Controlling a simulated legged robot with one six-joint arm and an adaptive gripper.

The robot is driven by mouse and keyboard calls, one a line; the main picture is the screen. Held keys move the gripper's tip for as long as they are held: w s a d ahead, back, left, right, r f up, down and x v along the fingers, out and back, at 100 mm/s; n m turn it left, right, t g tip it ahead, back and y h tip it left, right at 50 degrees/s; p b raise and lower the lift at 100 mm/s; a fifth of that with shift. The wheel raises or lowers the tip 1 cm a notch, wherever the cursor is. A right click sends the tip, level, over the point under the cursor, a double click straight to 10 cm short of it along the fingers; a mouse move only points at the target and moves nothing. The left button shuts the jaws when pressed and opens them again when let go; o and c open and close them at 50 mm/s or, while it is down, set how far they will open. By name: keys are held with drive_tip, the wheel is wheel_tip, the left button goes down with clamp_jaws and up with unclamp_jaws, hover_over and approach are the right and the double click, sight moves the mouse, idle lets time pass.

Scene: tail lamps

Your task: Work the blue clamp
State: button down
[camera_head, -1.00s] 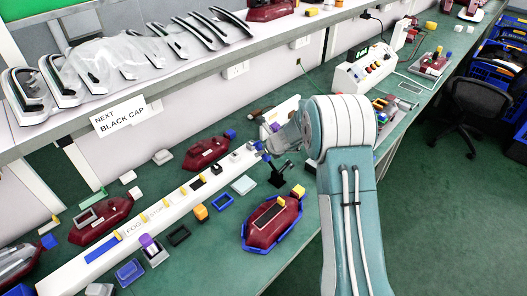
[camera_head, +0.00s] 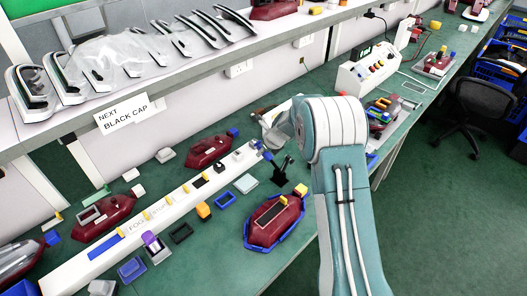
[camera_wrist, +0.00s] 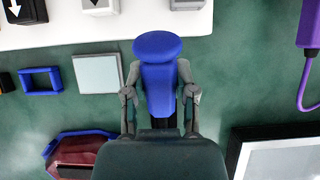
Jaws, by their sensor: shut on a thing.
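The blue clamp shows in the wrist view as a blue handle (camera_wrist: 159,72) with a rounded blue top and a dark part below. My gripper (camera_wrist: 160,94) has a grey finger on each side of the handle and is shut on it. In the head view the clamp (camera_head: 266,154) is small, at the right end of the white strip, with black parts beside it.
A dark red tail lamp (camera_head: 272,224) in a blue frame lies in front of the clamp. The white strip (camera_head: 128,237) carries several small parts. Square frames and pads lie nearby. A purple-handled tool (camera_wrist: 309,25) is at right in the wrist view.

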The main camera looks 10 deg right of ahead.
sight(274, 164)
drive_tip(key=shift+w, duration=0.15)
drive_tip(key=shift+c, duration=2)
unclamp_jaws()
drive_tip(key=v, duration=1.1)
drive_tip(key=shift+s+r, duration=0.25)
drive_tip(key=shift+r, duration=0.05)
